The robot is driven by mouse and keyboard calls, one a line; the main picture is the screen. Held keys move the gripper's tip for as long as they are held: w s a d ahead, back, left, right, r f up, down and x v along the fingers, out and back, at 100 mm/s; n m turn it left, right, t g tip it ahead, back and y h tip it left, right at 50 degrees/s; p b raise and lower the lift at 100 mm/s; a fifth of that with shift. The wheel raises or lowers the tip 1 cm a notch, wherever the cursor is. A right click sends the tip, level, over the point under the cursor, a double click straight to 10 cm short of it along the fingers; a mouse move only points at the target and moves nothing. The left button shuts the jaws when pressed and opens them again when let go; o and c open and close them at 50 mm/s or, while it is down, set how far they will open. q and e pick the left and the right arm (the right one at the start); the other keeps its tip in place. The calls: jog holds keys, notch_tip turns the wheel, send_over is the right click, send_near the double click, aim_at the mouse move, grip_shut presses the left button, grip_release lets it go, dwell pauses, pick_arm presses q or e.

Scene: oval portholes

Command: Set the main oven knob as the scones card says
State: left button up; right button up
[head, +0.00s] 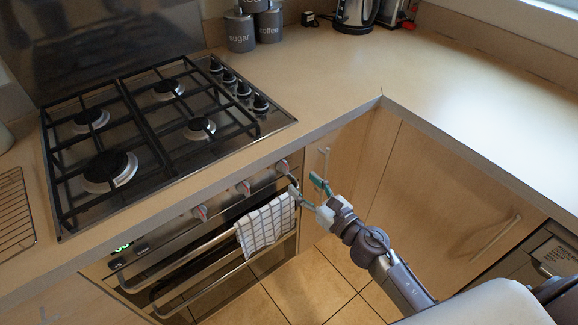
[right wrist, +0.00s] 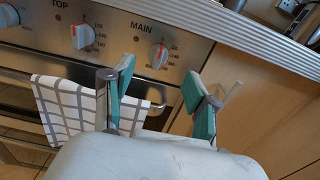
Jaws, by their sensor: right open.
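The main oven knob (right wrist: 158,56) is white and grey with a red mark, under the word MAIN on the steel panel. Its red mark points roughly upward; the small numbers around it are too blurred to read surely. It is the rightmost knob (head: 282,167) in the head view. My right gripper (head: 305,183) is open and empty just in front of and right of this knob. In the right wrist view its green-padded fingers (right wrist: 158,78) are spread below and either side of the knob, apparently not touching it. No scones card shows. My left gripper is not in view.
The TOP knob (right wrist: 82,36) is left of the main one; another knob (head: 200,213) is farther left. A checked towel (head: 266,222) hangs on the oven handle just below. The counter edge (head: 320,132) overhangs the panel. A cupboard handle (head: 324,163) is close right of the gripper.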

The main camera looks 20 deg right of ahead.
aim_at(287, 169)
jog(key=x, duration=0.6)
jog(key=shift+p, duration=0.35)
jog(key=shift+w+a, duration=0.2)
jog(key=shift+w, duration=0.3)
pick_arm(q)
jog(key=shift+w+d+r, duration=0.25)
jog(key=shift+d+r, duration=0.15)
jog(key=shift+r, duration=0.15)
pick_arm(e)
grip_shut()
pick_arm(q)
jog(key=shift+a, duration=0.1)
